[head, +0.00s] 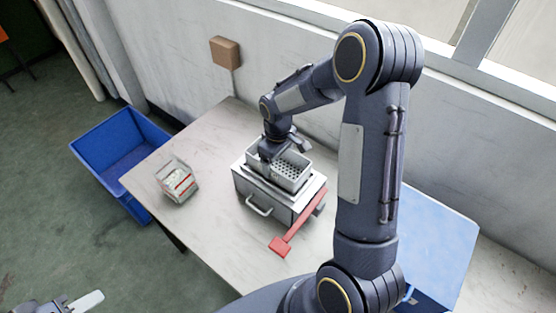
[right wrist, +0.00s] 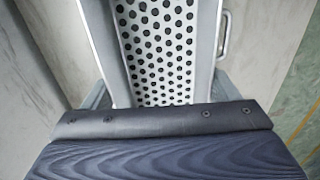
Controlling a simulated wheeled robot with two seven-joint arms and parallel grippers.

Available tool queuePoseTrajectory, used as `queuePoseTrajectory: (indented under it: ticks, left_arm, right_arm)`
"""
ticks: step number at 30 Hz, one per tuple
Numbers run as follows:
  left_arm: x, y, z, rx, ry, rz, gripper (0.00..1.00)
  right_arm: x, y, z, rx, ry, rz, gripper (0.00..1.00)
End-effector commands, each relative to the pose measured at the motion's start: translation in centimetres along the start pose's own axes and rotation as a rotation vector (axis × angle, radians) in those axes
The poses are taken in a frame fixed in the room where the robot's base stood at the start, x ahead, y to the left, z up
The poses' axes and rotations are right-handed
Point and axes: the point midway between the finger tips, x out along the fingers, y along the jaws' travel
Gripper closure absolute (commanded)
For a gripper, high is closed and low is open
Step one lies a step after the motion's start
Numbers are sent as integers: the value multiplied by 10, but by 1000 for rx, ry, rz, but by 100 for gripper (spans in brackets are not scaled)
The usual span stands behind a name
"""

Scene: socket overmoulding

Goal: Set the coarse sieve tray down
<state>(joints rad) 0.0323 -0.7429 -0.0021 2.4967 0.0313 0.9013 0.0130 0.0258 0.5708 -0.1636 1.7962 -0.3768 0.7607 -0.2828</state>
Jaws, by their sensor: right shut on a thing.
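The coarse sieve tray (head: 291,172) is a light grey, open-topped tray with a perforated floor. It is at the top of a grey metal box (head: 262,192) with a handle; I cannot tell if it rests fully there. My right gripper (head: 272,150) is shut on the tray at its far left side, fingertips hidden. In the right wrist view the tray's holed floor (right wrist: 160,45) fills the middle, above the dark gripper body. My left gripper (head: 84,302) is only partly in view at the lower left, away from the table, and its opening is unclear.
A red-handled tool (head: 283,243) lies against the box's front right. A clear container with red and white contents (head: 177,182) stands on the table's left. A blue bin (head: 95,145) stands on the floor; a blue box (head: 437,235) is at right. Bare table (head: 215,220) lies between container and box.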

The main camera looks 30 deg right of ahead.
Motion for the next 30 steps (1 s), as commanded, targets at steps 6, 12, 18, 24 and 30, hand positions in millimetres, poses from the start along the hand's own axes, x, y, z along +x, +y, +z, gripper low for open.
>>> queuePoseTrajectory:
  ticks: [6, 12, 18, 24, 30]
  left_arm:
    - [-4, 2, -2, 0, 0, 0, 64]
    - [-3, 1, -2, 0, 0, 0, 64]
    - [3, -1, 1, 0, 0, 0, 64]
    - [2, -1, 1, 0, 0, 0, 64]
    - [2, -1, 1, 0, 0, 0, 64]
  right_arm:
    - [13, 0, 0, 2, 1, 1, 48]
    - [14, 0, 0, 2, 1, 1, 48]
    - [21, 0, 0, 1, 1, 1, 48]
    - [22, -1, 1, 1, -3, -3, 0]
    - [23, -3, 2, -1, -7, -6, 0]
